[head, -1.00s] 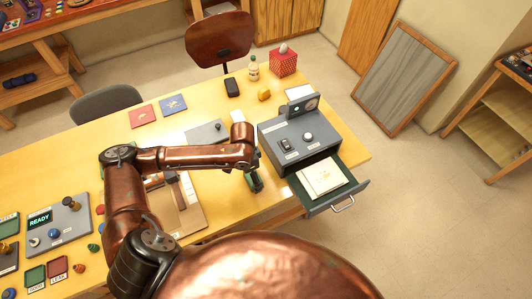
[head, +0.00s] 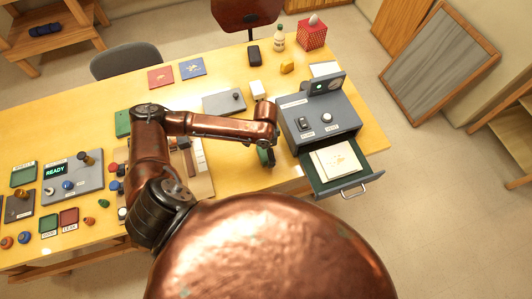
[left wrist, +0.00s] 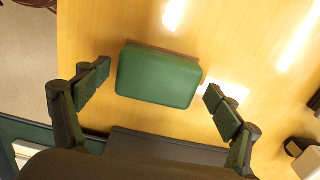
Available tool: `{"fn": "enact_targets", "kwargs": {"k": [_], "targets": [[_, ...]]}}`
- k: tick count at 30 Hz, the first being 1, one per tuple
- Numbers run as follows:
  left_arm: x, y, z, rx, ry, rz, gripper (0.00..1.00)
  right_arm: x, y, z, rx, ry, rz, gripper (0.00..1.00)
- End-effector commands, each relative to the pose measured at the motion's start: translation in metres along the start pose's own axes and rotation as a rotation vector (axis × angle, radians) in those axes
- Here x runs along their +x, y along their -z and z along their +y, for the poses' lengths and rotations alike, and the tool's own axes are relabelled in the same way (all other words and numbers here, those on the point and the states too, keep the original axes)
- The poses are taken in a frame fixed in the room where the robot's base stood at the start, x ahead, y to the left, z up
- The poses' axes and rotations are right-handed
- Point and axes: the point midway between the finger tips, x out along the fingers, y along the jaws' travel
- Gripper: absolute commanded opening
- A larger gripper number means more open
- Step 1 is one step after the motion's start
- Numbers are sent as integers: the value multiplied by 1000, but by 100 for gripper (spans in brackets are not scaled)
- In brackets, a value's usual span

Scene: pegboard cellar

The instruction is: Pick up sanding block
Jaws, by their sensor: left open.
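In the left wrist view, a green block (left wrist: 158,76) with rounded corners lies on the wooden table; I take it for the sanding block. My left gripper (left wrist: 155,95) is open, with one finger on each side of the block in the picture and visible gaps to it. Nothing is held. In the head view, my left gripper (head: 266,157) hangs just left of the grey machine, pointing down at the table. I cannot make out the block there; the gripper and forearm seem to hide it. My right gripper is in neither view.
The grey machine (head: 319,120) has its green drawer (head: 357,181) pulled out, with papers inside, close right of my gripper. A wooden tray (head: 205,186) lies left under my arm.

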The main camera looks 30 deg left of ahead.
Motion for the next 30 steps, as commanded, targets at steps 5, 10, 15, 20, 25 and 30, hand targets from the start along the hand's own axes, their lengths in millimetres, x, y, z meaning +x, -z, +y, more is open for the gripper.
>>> {"fn": "enact_targets", "kwargs": {"k": [5, 10, 15, 20, 25, 30], "targets": [[0, 0, 0, 1, -1, -1, 86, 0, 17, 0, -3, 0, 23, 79], [0, 0, 0, 1, -1, -1, 74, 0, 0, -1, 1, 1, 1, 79], [0, 0, 0, 1, -1, -1, 62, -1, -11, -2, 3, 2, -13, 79], [0, 0, 0, 1, 0, -1, 51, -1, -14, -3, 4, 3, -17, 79], [0, 0, 0, 1, -1, -1, 39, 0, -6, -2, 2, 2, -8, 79], [0, 0, 0, 1, -1, -1, 38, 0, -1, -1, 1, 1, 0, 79]]}}
